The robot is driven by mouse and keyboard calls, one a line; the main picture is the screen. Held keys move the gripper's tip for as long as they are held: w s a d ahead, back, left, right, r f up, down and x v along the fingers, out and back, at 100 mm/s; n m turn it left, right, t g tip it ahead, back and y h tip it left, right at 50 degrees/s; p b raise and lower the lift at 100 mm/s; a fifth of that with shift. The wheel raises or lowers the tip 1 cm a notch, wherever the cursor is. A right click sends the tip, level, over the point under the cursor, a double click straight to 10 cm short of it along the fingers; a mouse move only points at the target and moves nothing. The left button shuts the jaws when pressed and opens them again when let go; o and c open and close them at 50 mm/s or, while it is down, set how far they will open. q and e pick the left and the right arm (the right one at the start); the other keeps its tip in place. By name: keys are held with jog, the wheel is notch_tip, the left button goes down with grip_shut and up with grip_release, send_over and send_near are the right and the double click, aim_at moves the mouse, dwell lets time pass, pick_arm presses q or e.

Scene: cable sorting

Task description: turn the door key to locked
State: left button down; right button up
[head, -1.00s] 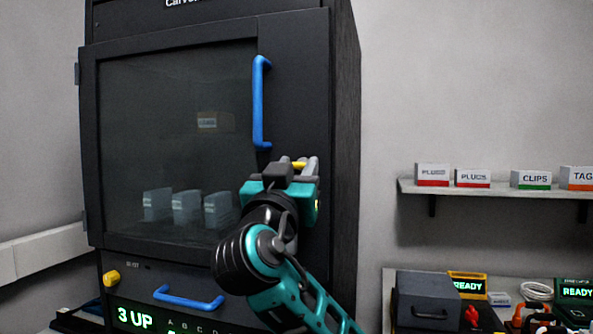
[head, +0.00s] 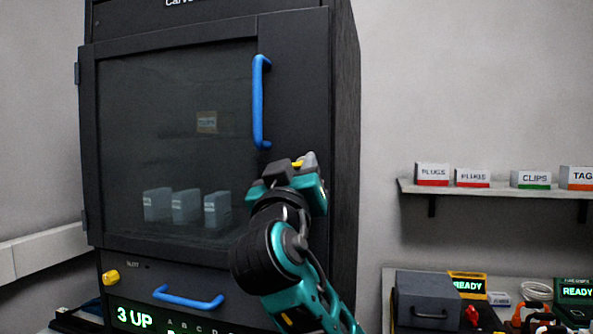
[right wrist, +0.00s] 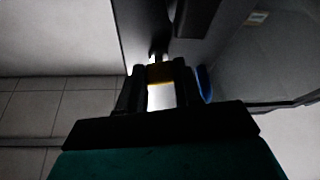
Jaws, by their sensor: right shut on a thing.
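The dark cabinet door (head: 180,110) is closed, with a glass pane and a blue upright handle (head: 257,100). My right gripper (head: 303,165) is at the door's right frame, below this handle. It is shut on the yellow door key (head: 298,163), of which only a little shows between the fingers. My left gripper is not in view.
Below the door are a yellow knob (head: 110,277), a blue drawer handle (head: 188,298) and a lit green display. At the right, a wall shelf (head: 490,190) holds labelled boxes. A bench with a grey box (head: 427,300) and tools stands under it.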

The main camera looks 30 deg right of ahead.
jog(key=n+y, duration=0.2)
jog(key=n, duration=0.3)
jog(key=n+y, duration=0.2)
jog(key=n, duration=0.3)
jog(key=n+y, duration=0.2)
jog(key=n, duration=0.2)
jog(key=shift+s+d+r+n+t, duration=0.2)
jog(key=shift+r+n+t, duration=0.1)
jog(key=shift+n, duration=0.1)
jog(key=shift+n+g+y, duration=0.5)
jog(key=shift+n, duration=1)
jog(key=o, duration=1)
jog(key=shift+o, duration=0.2)
